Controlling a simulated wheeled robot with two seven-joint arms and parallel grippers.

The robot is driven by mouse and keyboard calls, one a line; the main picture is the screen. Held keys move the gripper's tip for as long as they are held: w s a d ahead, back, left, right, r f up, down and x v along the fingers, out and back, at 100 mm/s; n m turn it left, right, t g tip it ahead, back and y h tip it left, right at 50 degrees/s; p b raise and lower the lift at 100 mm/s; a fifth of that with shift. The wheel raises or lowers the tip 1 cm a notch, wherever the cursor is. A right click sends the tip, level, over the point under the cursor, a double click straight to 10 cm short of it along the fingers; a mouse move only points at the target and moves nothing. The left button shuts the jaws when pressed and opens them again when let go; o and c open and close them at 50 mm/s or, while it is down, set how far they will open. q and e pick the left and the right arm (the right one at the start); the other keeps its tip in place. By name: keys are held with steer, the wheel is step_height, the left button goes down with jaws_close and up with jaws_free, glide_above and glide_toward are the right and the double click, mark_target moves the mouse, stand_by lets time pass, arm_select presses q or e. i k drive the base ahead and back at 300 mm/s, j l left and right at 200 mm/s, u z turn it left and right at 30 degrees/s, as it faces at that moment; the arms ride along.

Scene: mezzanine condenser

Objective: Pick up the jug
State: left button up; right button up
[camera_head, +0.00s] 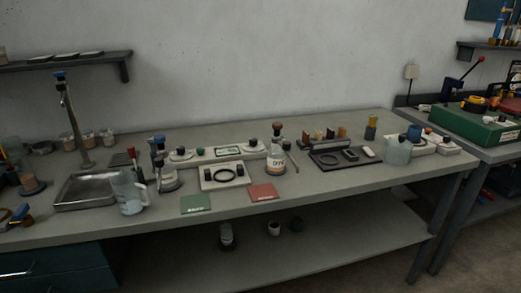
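A clear jug (129,194) with a handle on its right side stands upright on the grey workbench (330,195), near the front edge at the left. It seems to hold some pale bluish liquid. A pale grey-green vessel (397,151) stands at the right end of the bench; I cannot tell whether it is also a jug. Neither of my grippers shows in the head view, and nothing of mine touches the clear jug.
A metal tray (75,206) sits left of the jug below a tall tap (73,125). A dark bottle (158,160) stands close behind and right. Green (196,204) and red (263,192) mats lie right. A labelled bottle (276,155) is mid-bench. The front right of the bench is clear.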

mark_target(126, 187)
steer(key=i, duration=1.1)
steer(key=u, duration=1.2)
